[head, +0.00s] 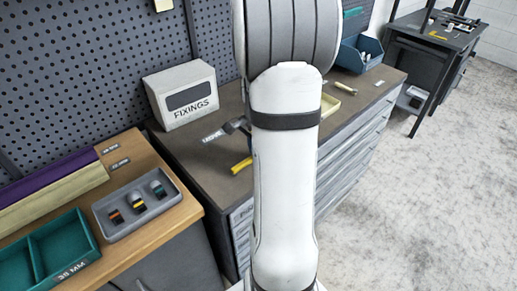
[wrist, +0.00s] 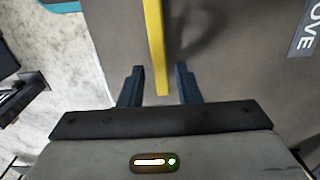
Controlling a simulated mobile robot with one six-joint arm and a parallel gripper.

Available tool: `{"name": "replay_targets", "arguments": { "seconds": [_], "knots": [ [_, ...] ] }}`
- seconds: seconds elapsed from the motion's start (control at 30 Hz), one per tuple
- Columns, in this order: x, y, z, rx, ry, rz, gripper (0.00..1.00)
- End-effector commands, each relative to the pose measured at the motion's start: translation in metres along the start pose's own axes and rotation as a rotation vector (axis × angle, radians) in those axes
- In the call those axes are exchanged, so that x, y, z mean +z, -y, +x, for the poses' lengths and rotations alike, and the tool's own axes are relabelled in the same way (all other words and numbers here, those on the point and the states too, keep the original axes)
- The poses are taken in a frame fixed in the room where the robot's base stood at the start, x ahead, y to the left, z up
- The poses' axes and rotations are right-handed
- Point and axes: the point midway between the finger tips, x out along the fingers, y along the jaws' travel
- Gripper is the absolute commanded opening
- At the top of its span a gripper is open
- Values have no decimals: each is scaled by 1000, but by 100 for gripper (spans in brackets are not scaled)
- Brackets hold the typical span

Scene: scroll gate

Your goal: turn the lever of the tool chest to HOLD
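A grey drawer unit (head: 358,152), which looks like the tool chest, stands under the dark worktop (head: 190,145), partly behind my arm.
A FIXINGS box (head: 183,95) stands at the worktop's back. A hammer (head: 345,88), a yellow tray (head: 322,105) and a blue bin (head: 360,54) are right of my arm. A wooden bench at left holds a grey tray (head: 122,222) and a green tray (head: 35,262). Floor at right is clear.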

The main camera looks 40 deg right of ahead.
Motion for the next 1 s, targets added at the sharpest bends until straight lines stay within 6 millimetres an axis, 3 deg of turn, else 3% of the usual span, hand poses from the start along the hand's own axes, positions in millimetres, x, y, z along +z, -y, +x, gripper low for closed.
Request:
{"name": "replay_targets", "arguments": {
  "seconds": [0.37,0.73,1.0],
  "knots": [
    [-1,0,-5,0,-2,0,36],
    [-1,0,-63,-1,-2,0,36],
    [-1,-1,-78,1,-1,1,36]
  ]
}}
